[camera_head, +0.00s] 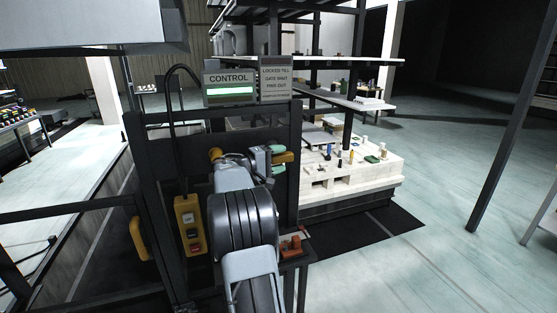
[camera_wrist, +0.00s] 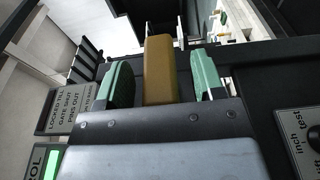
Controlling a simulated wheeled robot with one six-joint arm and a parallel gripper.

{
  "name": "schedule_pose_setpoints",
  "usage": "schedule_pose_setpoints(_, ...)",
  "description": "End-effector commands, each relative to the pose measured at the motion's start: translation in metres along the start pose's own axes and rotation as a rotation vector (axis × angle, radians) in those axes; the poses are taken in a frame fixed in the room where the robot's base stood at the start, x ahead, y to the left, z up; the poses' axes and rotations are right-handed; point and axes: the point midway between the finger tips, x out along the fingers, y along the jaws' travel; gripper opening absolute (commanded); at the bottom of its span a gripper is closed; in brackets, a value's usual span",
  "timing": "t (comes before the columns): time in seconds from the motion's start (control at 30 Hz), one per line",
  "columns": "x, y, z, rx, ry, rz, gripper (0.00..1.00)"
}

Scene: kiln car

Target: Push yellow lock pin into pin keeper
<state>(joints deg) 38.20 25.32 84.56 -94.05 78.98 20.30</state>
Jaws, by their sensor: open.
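The yellow lock pin (camera_head: 287,157) shows at the right upright of the dark frame, just beyond my gripper (camera_head: 276,160). In the wrist view the pin (camera_wrist: 159,70) is an upright-looking yellow bar between the two green fingers of my gripper (camera_wrist: 160,84). The fingers are spread, with a visible gap on each side of the pin, wider on the right. The near end of the pin is hidden behind the gripper's dark front edge. I cannot make out the pin keeper clearly in either view.
A control sign (camera_head: 230,89) with a green display and a notice sign (camera_head: 275,79) stand above the dark frame. A yellow button pendant (camera_head: 189,225) hangs left of my arm. A pale loaded kiln car (camera_head: 370,175) stands behind to the right.

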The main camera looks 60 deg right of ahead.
Motion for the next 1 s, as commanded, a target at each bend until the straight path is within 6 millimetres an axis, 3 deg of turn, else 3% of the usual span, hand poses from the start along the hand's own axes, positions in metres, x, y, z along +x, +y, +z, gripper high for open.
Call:
schedule_pose_setpoints(0.13, 0.0, -0.0006, -0.0001, -0.001, 0.0, 0.0, 0.74)
schedule_pose_setpoints(1.0, -0.0089, -0.0004, -0.0003, 0.0, 0.001, 0.001, 0.74)
